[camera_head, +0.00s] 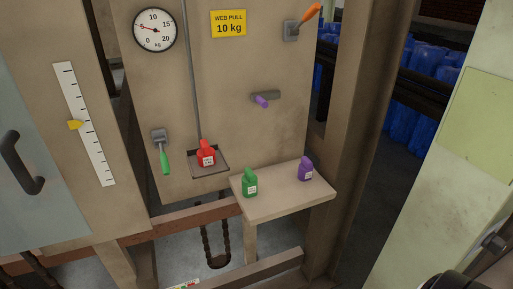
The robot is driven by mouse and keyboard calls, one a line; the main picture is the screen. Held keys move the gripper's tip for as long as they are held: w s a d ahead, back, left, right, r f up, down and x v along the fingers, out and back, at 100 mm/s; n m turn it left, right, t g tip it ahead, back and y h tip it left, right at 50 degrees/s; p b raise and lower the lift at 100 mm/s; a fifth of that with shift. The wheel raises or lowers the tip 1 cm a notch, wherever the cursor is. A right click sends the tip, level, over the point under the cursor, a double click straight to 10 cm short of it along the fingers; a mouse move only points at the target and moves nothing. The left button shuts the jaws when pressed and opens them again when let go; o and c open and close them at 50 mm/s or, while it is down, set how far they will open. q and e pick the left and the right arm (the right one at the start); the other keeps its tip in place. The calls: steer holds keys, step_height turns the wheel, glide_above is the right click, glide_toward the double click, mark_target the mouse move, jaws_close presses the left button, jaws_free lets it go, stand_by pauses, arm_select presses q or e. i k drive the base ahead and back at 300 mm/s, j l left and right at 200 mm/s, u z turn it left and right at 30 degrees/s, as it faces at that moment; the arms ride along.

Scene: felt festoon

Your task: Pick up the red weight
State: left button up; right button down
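The red weight (206,153) stands upright on a small dark hanging tray (210,171) at the lower end of a thin vertical rod (192,80). It has a pale label on its front. Neither of my grippers shows in this view, and nothing touches the red weight. A dark rounded shape at the bottom right corner is cut off by the frame.
A green weight (250,184) and a purple weight (305,169) stand on a small shelf (285,199) right of the tray. A dial (155,30) hangs above.

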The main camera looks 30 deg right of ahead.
mark_target(206, 156)
steer(key=z, duration=0.7)
